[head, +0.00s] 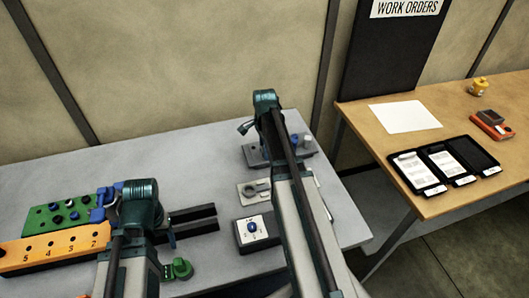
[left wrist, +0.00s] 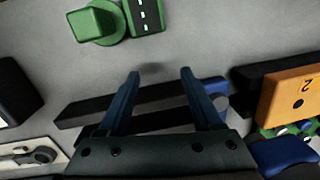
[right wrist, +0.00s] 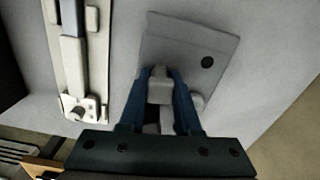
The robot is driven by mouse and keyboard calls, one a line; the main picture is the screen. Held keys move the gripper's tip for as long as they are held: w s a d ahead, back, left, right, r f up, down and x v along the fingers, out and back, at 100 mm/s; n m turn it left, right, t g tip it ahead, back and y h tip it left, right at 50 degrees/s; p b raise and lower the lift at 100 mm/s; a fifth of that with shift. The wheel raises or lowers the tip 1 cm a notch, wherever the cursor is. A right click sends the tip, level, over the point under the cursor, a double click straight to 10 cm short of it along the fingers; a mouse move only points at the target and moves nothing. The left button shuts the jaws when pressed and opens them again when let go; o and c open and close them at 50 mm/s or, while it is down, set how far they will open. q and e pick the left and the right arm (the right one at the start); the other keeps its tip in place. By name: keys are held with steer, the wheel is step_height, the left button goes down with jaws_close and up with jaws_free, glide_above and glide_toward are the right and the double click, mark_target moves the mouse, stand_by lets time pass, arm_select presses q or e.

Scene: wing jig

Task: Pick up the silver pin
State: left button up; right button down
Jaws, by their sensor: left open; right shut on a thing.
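I cannot pick out the silver pin for certain. Pins stand in the green block (head: 42,220), some dark or blue; in the left wrist view a few round tops (left wrist: 282,131) look pale. My left gripper (left wrist: 160,75) is open and empty above a black bar (left wrist: 78,115) with a blue end (left wrist: 212,88). My right gripper (right wrist: 160,75) is shut on a grey clamp-like part (right wrist: 160,90) over a grey plate (right wrist: 190,45). In the head view my arms hide both fingertip areas.
An orange numbered block (head: 50,250) stands in front of the green one. A green knob (head: 178,268) lies near the front. A white plate (head: 253,190) and a dial box (head: 253,230) sit mid-table. A wooden table (head: 450,120) with trays is at right.

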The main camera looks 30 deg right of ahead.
stand_by(0.3)
arm_select(q)
steer(key=shift+r+p, duration=0.9)
arm_select(e)
steer(key=shift+r, duration=0.85)
step_height(320, 180, up, 2)
steer(key=shift+r+p, duration=0.1)
steer(key=shift+p, duration=0.95)
steer(key=s+a, duration=0.2)
steer(key=a, duration=0.2)
steer(key=s+a, duration=0.3)
steer(key=a, duration=0.1)
steer(key=s+a+r+p, duration=0.1)
steer(key=s+a, duration=0.2)
steer(key=a, duration=0.1)
steer(key=shift+a, duration=0.4)
arm_select(q)
steer(key=shift+r, duration=1.6)
arm_select(e)
steer(key=shift+s+a, duration=0.2)
steer(key=shift+a, duration=0.25)
arm_select(q)
steer(key=shift+c, duration=0.3)
